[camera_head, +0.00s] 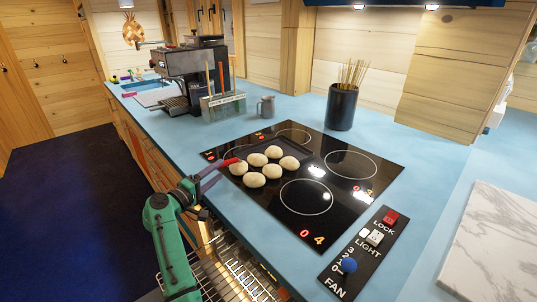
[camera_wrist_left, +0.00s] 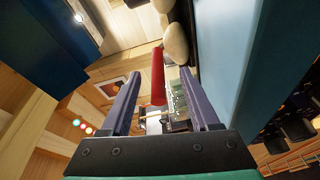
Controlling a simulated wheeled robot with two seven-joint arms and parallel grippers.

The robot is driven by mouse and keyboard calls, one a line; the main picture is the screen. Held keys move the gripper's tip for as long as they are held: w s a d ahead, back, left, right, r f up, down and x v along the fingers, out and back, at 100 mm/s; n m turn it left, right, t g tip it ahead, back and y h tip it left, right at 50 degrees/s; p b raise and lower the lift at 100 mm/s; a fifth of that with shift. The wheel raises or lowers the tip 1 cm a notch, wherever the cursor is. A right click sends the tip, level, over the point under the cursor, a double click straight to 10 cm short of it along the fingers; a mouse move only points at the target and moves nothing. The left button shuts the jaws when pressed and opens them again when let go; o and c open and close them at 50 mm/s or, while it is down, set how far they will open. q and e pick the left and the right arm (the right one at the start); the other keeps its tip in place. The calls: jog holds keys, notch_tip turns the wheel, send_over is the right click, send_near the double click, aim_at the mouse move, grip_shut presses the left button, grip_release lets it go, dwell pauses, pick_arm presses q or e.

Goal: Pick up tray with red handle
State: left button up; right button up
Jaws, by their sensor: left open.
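A dark tray (camera_head: 296,150) with a red handle (camera_head: 231,161) lies on the black cooktop (camera_head: 350,204). Several pale round buns (camera_head: 256,160) sit on it. The handle points left toward the counter's front edge. My left gripper (camera_head: 214,174) is open and close to the handle's end. In the left wrist view the red handle (camera_wrist_left: 158,78) shows in the gap between the two open fingers of my left gripper (camera_wrist_left: 160,85); I cannot tell whether the fingers surround it or stop short. My right gripper is not in view.
A coffee machine (camera_head: 194,72), a glass-sided holder (camera_head: 223,105), a grey mug (camera_head: 266,106) and a black pot of sticks (camera_head: 342,106) stand behind the cooktop. A control panel (camera_head: 362,254) lies at front right. A wire rack (camera_head: 238,279) juts out below the counter.

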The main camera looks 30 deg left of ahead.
aim_at(229, 162)
pick_arm(q)
jog(key=w, duration=0.2)
jog(key=w+p, duration=0.2)
jog(key=w, duration=0.1)
jog(key=shift+w+d+r, duration=0.1)
jog(key=shift+w+r, duration=0.2)
jog(key=shift+r, duration=0.05)
jog(key=shift+w+f, duration=0.2)
jog(key=shift+w, duration=0.15)
jog(key=shift+s, duration=0.1)
grip_shut()
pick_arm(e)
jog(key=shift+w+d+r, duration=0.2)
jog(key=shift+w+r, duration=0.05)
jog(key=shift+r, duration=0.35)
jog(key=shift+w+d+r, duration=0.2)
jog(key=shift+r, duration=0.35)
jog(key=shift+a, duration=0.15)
pick_arm(q)
jog(key=shift+r, duration=0.15)
